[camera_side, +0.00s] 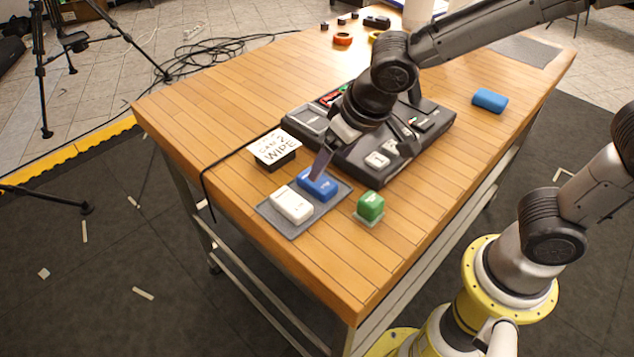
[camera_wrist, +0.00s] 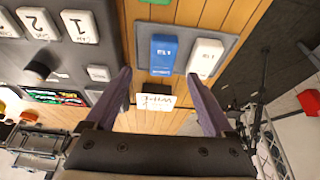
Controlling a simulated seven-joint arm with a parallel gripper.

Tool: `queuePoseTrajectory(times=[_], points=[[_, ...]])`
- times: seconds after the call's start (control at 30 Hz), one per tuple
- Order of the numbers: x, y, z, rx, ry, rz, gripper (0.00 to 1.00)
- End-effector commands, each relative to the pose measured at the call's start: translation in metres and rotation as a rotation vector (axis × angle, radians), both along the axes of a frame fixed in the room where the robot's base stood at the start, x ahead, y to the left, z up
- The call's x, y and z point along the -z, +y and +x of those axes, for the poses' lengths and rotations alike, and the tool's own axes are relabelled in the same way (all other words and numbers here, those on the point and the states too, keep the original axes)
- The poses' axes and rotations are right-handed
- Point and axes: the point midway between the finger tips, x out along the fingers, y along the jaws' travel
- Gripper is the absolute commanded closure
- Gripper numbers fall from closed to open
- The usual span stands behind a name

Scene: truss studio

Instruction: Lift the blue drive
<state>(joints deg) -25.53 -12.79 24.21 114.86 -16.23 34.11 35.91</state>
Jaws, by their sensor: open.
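The blue drive (camera_side: 322,188) lies on a small grey mat (camera_side: 270,217) near the table's front left, beside a white drive (camera_side: 292,205). In the wrist view the blue drive (camera_wrist: 163,54) is left of the white drive (camera_wrist: 206,57), both on the grey mat (camera_wrist: 226,45). My gripper (camera_wrist: 158,74) is open and empty, its fingers spread wider than the blue drive. In the side view my gripper (camera_side: 318,168) points down, a fingertip overlapping the blue drive's far edge. I cannot tell whether it touches. The other finger is hard to make out there.
A black button console (camera_side: 366,160) stands just behind my gripper. A "CAN WIPE" sign (camera_side: 274,149) is left of the mat, a green block (camera_side: 370,206) right of it. Another blue block (camera_side: 490,100) lies farther right.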

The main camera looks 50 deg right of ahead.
Motion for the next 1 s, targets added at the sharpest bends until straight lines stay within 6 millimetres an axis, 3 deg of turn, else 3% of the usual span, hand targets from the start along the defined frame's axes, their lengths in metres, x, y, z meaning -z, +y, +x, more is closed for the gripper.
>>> queuePoseTrajectory(times=[0.27, 0.6, 0.87, 0.9, 1.0], points=[[0.020, 0.001, 0.008, 0.001, 0.002, 0.000, 0.12], [0.058, 0.005, 0.026, 0.000, 0.002, -0.001, 0.12], [0.061, 0.006, 0.028, 0.001, -0.001, 0.002, 0.12], [0.061, 0.006, 0.028, 0.001, -0.001, 0.002, 0.14], [0.061, 0.005, 0.028, 0.001, -0.001, 0.002, 0.32]])
